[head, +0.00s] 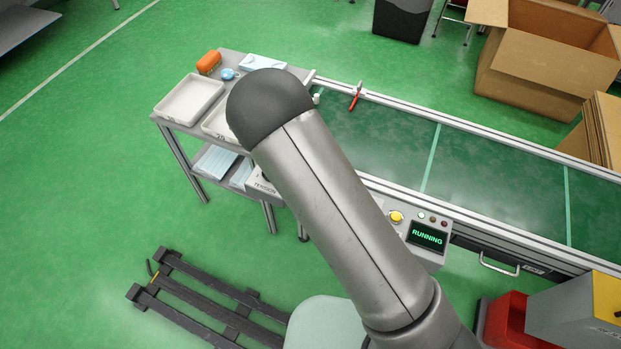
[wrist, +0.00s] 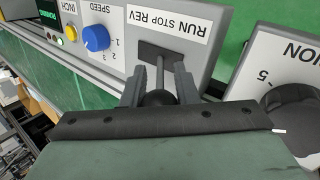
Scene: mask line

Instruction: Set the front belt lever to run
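In the wrist view the belt lever has a dark knob (wrist: 158,98) on a thin shaft that rises from a dark slot. The shaft leans toward the right side of the slot. In the head view the control panel's display (head: 428,236) reads RUNNING in green. My arm hides the lever and my gripper there.
A blue speed dial (wrist: 96,38) and a yellow button (wrist: 70,32) sit left of the lever. The tension box with a black knob (wrist: 292,106) stands close on the right. In the head view the green conveyor belt (head: 490,175) runs behind the panel.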

